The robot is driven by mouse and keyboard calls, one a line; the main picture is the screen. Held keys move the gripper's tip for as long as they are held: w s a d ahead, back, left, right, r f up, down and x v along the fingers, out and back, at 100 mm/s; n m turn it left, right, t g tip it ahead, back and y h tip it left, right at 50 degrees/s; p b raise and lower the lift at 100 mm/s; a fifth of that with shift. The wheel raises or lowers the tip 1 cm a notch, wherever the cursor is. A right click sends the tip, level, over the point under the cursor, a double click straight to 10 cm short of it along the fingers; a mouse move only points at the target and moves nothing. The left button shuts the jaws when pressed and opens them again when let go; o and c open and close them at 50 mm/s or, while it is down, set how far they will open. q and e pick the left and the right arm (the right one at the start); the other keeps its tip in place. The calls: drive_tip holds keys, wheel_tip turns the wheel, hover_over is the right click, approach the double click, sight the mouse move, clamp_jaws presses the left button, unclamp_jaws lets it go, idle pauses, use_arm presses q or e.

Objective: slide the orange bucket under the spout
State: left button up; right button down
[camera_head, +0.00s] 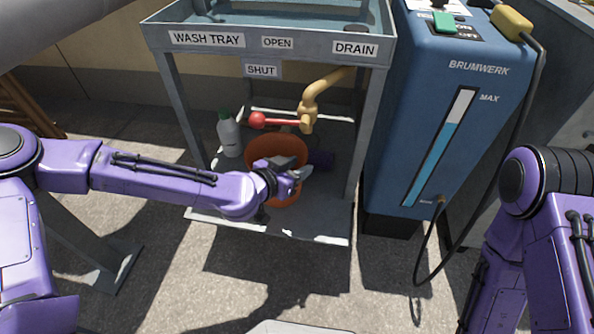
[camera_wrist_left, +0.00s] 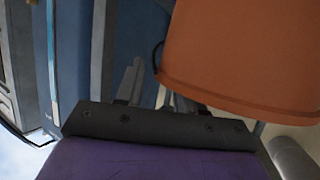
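The orange bucket (camera_head: 276,147) stands upright on the low shelf under the wash tray. The yellow spout (camera_head: 308,117) hangs above, at the bucket's upper right in the picture; I cannot tell whether its mouth is over the opening. My left gripper (camera_head: 301,174) is in front of the bucket, covering part of its front, its fingers pointing right.
A red ball handle (camera_head: 258,120) sticks out left of the spout. A white bottle with a green cap (camera_head: 229,135) stands left of the bucket. The tray frame's post (camera_head: 369,135) and a blue machine (camera_head: 425,110) with a hanging cable bound the right side.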

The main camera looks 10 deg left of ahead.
use_arm(q)
clamp_jaws()
